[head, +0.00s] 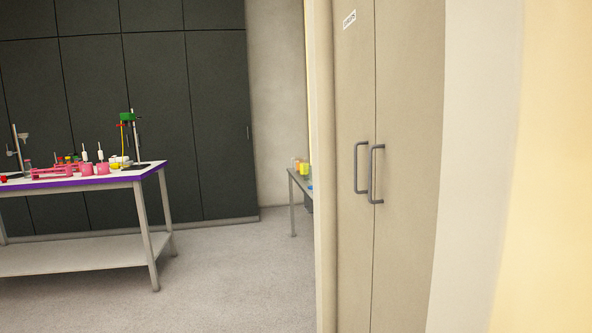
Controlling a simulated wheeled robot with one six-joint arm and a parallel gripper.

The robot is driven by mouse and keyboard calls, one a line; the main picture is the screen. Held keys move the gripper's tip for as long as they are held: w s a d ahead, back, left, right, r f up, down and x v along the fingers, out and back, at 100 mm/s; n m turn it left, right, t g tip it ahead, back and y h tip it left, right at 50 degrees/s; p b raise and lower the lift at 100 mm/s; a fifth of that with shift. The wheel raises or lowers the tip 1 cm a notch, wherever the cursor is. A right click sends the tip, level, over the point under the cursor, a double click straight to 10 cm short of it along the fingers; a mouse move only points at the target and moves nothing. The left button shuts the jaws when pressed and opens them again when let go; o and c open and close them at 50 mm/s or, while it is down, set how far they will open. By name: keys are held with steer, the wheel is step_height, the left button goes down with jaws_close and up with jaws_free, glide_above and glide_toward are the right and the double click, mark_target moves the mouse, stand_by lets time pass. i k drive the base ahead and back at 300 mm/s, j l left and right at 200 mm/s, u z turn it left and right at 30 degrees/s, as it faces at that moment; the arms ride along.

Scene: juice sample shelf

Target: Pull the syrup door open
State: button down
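A tall beige cabinet with two doors stands at the right in the head view. Its left door (353,240) and right door (408,200) meet at a thin dark seam and look shut. The left door has a grey bar handle (357,168) and the right door has another grey bar handle (376,174), side by side along the seam. A small white label (349,19) is high on the left door; its print is too small to read surely. My gripper is not in view.
A lab table (100,184) with a purple edge and several pink and green items stands at the left. A smaller table (293,180) with coloured things is partly hidden behind the cabinet's edge. Dark wall cabinets (215,120) line the back. The grey floor (230,280) between is clear.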

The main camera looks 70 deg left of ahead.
mark_target(354, 23)
steer(key=u, duration=1.45)
